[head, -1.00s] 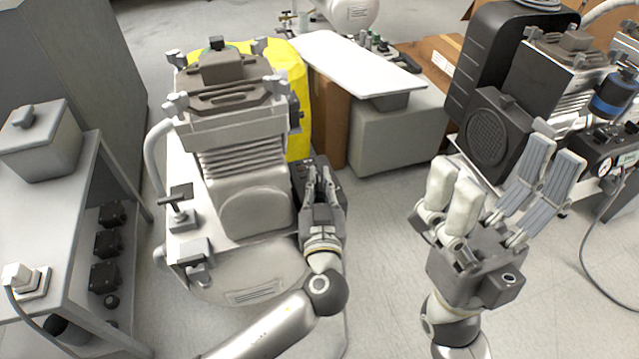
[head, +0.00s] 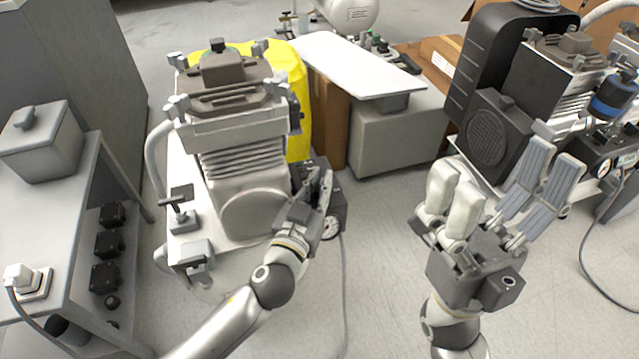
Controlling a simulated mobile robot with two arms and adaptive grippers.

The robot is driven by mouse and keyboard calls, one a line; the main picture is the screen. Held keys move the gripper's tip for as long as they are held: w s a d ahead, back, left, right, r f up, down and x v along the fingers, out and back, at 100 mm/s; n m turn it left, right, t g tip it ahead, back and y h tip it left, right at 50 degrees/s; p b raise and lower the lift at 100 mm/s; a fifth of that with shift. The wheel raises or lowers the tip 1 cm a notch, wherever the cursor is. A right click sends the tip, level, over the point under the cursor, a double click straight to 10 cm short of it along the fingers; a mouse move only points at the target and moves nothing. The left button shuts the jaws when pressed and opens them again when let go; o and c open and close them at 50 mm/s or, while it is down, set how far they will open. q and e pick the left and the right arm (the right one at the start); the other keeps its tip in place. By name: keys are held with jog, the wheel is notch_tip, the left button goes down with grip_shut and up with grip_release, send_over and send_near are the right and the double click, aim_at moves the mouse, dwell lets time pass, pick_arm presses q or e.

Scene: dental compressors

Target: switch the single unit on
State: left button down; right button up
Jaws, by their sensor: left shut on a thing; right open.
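The single unit (head: 245,165) is a grey compressor with a finned cylinder head, standing on the floor left of centre. A dark control box (head: 338,203) with a round gauge (head: 332,229) sits at its right side. My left gripper (head: 321,185) is at this box, fingers pointing up and away, and covers part of it. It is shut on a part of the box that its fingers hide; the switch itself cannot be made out. My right gripper (head: 500,190) is open and empty, fingers up, over the floor at the right, apart from everything.
A black-cased compressor (head: 500,130) stands at the back right. A grey box with a white board (head: 355,65) and cardboard boxes (head: 432,55) are behind. A grey bench (head: 70,195) with a wall plug (head: 28,282) is at the left. Floor between the units is clear.

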pick_arm(q)
jog(key=c, duration=1.5)
grip_release()
jog(key=shift+n+y, duration=0.4)
jog(key=shift+y, duration=0.2)
